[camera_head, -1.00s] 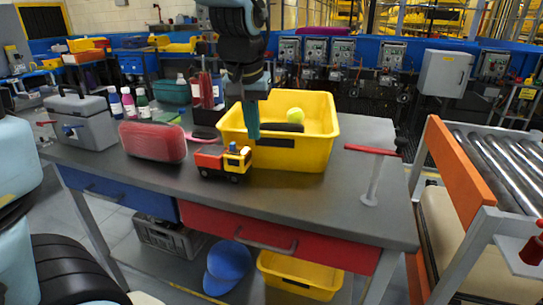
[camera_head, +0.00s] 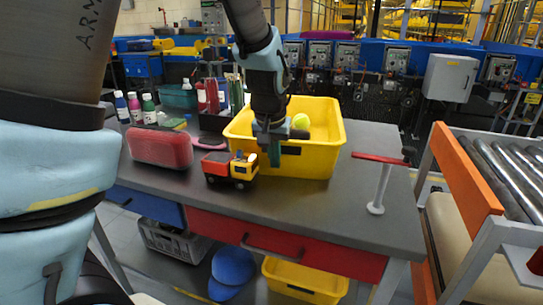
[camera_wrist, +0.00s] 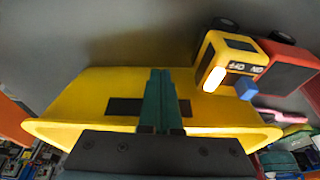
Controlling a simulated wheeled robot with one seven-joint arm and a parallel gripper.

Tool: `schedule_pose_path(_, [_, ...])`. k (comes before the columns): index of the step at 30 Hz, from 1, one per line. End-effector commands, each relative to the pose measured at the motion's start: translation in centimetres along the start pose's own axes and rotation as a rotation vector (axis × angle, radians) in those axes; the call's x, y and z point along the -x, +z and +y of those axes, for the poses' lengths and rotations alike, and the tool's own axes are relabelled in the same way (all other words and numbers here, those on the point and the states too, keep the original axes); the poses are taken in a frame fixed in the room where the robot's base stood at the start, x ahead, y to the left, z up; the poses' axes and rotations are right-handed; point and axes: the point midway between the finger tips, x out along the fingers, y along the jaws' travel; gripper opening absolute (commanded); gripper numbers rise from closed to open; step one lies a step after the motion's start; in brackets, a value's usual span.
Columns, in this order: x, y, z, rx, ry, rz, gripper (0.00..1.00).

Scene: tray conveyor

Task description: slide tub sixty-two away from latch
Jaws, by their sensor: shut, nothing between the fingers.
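A yellow tub (camera_head: 318,166) stands on the grey worktable, with a yellow-green ball (camera_head: 301,122) and a dark object inside. A dark plate is on its front wall; I cannot read a number there. My gripper (camera_head: 275,156) is shut and empty, pointing down in front of that wall. In the wrist view the teal fingers (camera_wrist: 161,98) are together over the dark plate of the tub (camera_wrist: 88,98); I cannot tell whether they touch it. A red T-shaped handle on a pale post (camera_head: 380,186) stands right of the tub. I cannot tell whether it is the latch.
A toy truck (camera_head: 230,168) stands close left of the tub, also seen in the wrist view (camera_wrist: 225,62). A red case (camera_head: 160,148) and several bottles are further left. Table is bare between tub and T-handle. A roller conveyor (camera_head: 510,168) stands at right.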

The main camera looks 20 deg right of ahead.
Motion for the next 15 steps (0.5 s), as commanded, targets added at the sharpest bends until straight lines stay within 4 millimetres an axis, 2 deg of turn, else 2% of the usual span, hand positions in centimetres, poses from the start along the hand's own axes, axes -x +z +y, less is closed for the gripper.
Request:
schedule_pose_path(4, [-0.21, -0.77, -0.04, -0.001, 0.0, -0.001, 0.0])
schedule_pose_path(15, [-0.29, -0.98, -0.02, 0.0, 0.0, -0.001, 0.0])
